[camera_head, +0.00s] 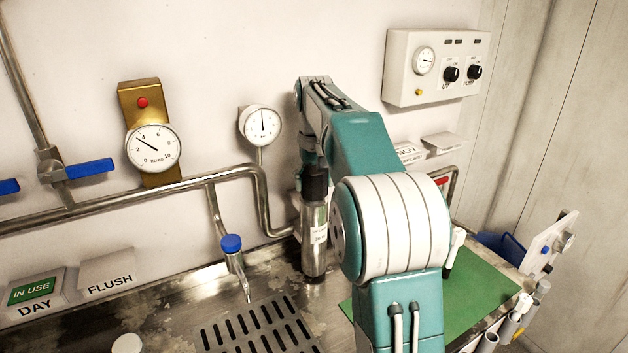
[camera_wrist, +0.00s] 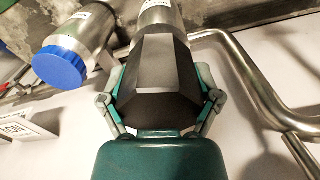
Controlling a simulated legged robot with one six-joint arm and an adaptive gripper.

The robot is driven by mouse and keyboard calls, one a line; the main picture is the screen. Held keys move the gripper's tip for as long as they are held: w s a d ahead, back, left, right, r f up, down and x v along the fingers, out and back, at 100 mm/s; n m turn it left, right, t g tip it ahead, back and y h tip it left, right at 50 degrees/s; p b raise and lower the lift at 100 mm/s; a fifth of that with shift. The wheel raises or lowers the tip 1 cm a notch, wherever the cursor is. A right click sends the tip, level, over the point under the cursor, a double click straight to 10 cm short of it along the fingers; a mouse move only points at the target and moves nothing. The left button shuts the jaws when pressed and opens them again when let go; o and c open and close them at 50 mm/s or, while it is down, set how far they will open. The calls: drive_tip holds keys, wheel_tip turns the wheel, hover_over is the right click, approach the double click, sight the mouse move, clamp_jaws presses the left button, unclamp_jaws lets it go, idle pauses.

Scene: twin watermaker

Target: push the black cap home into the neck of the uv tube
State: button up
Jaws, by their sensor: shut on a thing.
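The uv tube (camera_head: 314,240) is a silver cylinder with a pale label, standing upright on the metal counter by the wall. The black cap (camera_head: 314,184) sits at its top end, in line with it. In the wrist view the faceted black cap (camera_wrist: 158,72) fills the middle, with the silver tube (camera_wrist: 160,16) directly beyond it. My gripper (camera_wrist: 160,104) is shut on the cap, one finger on each side. I cannot tell how deep the cap sits, as the cap covers the neck. My arm hides part of the area to the right of the tube.
A steel pipe (camera_head: 262,205) bends close to the tube's left. A blue-capped spout (camera_head: 231,244) hangs above the slotted drain (camera_head: 255,328). A silver cylinder with a blue cap (camera_wrist: 60,68) stands beside the tube in the wrist view. A green mat (camera_head: 487,285) lies right.

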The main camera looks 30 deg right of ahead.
sight(314, 169)
drive_tip(key=shift+f, duration=0.6)
drive_tip(key=o, duration=0.7)
drive_tip(key=shift+o, duration=0.2)
wheel_tip(314, 169, up, 12)
drive_tip(key=shift+f, duration=0.1)
idle(0.6)
